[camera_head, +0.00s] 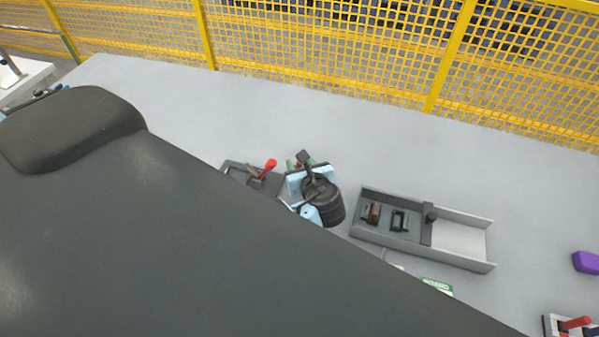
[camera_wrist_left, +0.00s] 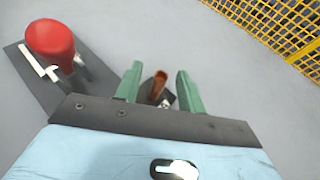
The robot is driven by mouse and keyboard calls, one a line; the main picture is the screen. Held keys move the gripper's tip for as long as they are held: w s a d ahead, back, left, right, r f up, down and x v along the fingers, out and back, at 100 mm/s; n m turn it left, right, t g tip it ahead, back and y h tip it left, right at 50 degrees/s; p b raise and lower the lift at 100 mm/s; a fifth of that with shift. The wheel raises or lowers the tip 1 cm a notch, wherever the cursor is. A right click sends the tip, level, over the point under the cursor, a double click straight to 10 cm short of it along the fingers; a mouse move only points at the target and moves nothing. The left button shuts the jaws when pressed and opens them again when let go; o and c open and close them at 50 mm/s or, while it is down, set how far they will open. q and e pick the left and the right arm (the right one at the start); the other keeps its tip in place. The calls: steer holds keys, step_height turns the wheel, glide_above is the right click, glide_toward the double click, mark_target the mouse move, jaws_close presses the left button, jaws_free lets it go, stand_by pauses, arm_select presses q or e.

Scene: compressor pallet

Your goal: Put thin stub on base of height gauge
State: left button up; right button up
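My left gripper (camera_head: 303,163) is over the grey table, its green fingers beside a small dark piece. In the left wrist view its fingertips (camera_wrist_left: 158,80) are apart. A thin copper-brown stub (camera_wrist_left: 159,82) shows between them, with visible gaps on both sides. A dark piece with a silvery part lies around the stub's lower end; I cannot tell whether it is the height gauge's base. The palm hides what is below. A dark plate with a red-knobbed device (camera_head: 266,168) is just left of the gripper; its red knob (camera_wrist_left: 50,40) shows large in the wrist view. My right gripper is out of view.
A grey divided tray (camera_head: 462,238) to the right holds two small dark parts, one with brown on it. A purple block (camera_head: 586,262) and a rack with red handles (camera_head: 572,325) are far right. A yellow mesh fence (camera_head: 330,50) runs behind. Table behind the gripper is clear.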

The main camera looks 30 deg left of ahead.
arm_select(q)
steer(key=shift+x, duration=1.4)
steer(key=shift+c, duration=0.2)
steer(key=shift+f, duration=0.1)
jaws_close()
step_height(320, 180, up, 10)
steer(key=s+d+m+t+h, duration=0.4)
steer(key=s+d+m+h, duration=0.5)
steer(key=s, duration=0.4)
steer(key=shift+d+m+t+h, duration=0.2)
steer(key=shift+m+t+h, duration=0.2)
steer(key=shift+h, duration=0.3)
